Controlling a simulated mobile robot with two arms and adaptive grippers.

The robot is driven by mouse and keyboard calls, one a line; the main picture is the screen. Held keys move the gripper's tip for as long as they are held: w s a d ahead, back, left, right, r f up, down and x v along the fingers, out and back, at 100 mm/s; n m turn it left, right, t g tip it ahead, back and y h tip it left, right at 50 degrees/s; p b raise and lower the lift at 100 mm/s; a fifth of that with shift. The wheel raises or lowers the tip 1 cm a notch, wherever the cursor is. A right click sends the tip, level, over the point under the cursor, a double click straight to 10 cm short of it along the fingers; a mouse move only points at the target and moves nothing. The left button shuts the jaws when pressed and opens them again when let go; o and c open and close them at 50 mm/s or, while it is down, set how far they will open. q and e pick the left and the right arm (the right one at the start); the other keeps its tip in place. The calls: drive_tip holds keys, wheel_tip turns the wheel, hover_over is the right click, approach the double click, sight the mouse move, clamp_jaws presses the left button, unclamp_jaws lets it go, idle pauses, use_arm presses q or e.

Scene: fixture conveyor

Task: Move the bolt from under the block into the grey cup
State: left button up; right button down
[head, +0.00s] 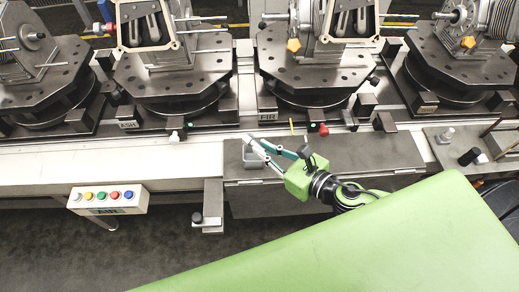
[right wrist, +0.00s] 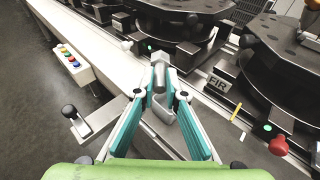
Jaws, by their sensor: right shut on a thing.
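My right gripper (head: 254,140) reaches in from the right in the head view, its fingertips at the grey cup (head: 249,157) on the dark plate. In the right wrist view its fingertips (right wrist: 158,76) are closed on a small grey piece (right wrist: 159,67) that looks like the bolt. The grey cup (right wrist: 164,113) shows between and below the fingers there, partly hidden by them. The held piece appears above the cup; the height gap cannot be told. I cannot pick out the block for certain among the dark blocks. My left gripper is out of view.
Fixtures on octagonal plates (head: 175,75) line the conveyor behind the cup. A red knob (head: 323,130) and a thin yellow piece (head: 291,126) are right of the cup. A button box (head: 108,199) stands at left. The dark plate (head: 378,158) has bare room at right.

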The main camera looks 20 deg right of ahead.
drive_tip(key=shift+w+d+f+b, duration=0.15)
drive_tip(key=shift+w+f+b, duration=0.25)
drive_tip(key=shift+w+f, duration=0.85)
drive_tip(key=shift+w+d+f+b, duration=0.2)
drive_tip(key=shift+w+f+b, duration=0.35)
drive_tip(key=shift+f, duration=1.3)
drive_tip(key=shift+w+d+f+b, duration=0.15)
drive_tip(key=shift+w+f+b, duration=0.15)
drive_tip(key=shift+w+f, duration=0.95)
drive_tip(key=shift+s+f, duration=0.3)
drive_tip(key=shift+f, duration=0.15)
drive_tip(key=shift+f+b, duration=0.5)
drive_tip(key=shift+b, duration=0.15)
drive_tip(key=c, duration=2.1)
unclamp_jaws()
